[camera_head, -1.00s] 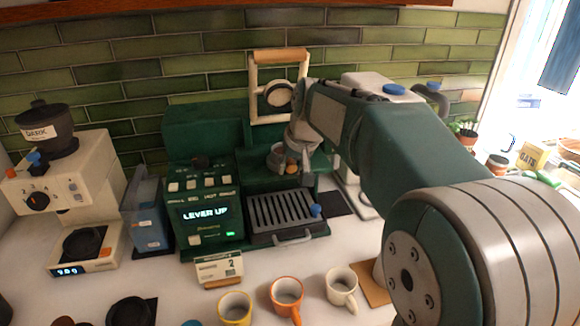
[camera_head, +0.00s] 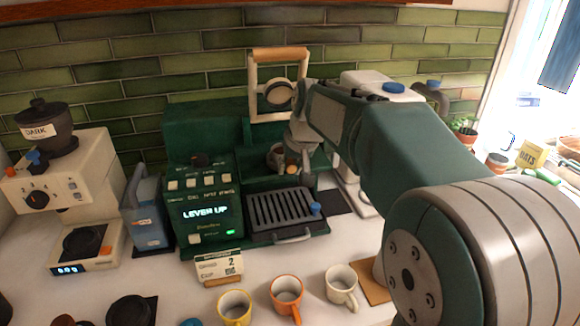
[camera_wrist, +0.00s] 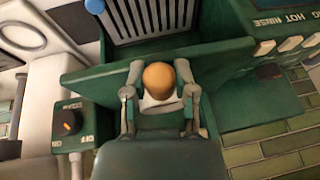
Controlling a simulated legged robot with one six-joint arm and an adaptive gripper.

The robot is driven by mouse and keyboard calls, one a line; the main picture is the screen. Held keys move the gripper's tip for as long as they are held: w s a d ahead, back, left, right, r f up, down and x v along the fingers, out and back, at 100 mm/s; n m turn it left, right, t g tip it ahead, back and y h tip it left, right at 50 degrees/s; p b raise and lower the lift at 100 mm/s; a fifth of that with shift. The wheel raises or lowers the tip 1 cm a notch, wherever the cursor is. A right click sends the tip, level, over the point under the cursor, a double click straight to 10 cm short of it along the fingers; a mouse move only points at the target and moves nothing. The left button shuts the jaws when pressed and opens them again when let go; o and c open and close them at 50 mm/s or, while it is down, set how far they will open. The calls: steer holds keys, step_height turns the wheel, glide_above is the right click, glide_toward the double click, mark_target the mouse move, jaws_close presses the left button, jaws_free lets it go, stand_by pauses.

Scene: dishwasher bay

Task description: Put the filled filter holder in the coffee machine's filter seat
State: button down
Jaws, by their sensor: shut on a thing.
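The green coffee machine (camera_head: 203,215) stands against the tiled wall, its display reading "LEVER UP". Its lever frame (camera_head: 279,54), with a wooden bar, stands raised above the brewing bay. My gripper (camera_head: 292,160) is at the bay, above the drip tray. It is shut on the filter holder (camera_head: 275,156), whose metal cup shows partly to the left of the fingers. In the wrist view, the holder's round wooden handle end (camera_wrist: 159,78) sits between the two fingertips (camera_wrist: 160,70). The coffee in the holder and the filter seat are hidden, so I cannot tell whether they touch.
The slatted drip tray (camera_head: 283,207) lies below the gripper. A white grinder (camera_head: 88,180) and a blue-grey container (camera_head: 148,215) stand to the left. Yellow (camera_head: 235,307), orange (camera_head: 287,297) and cream (camera_head: 341,285) mugs stand in front, with a small card (camera_head: 219,267).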

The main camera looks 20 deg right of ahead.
steer(key=shift+c, duration=1.8)
jaws_free()
steer(key=v, duration=1.2)
steer(key=s+f, duration=0.8)
steer(key=s, duration=0.3)
steer(key=s+a+f+t+h, duration=0.1)
steer(key=s+f, duration=0.7)
steer(key=s, duration=0.4)
steer(key=shift+s+a+n+h, duration=0.15)
steer(key=shift+a+n+h, duration=0.15)
steer(key=shift+n, duration=0.1)
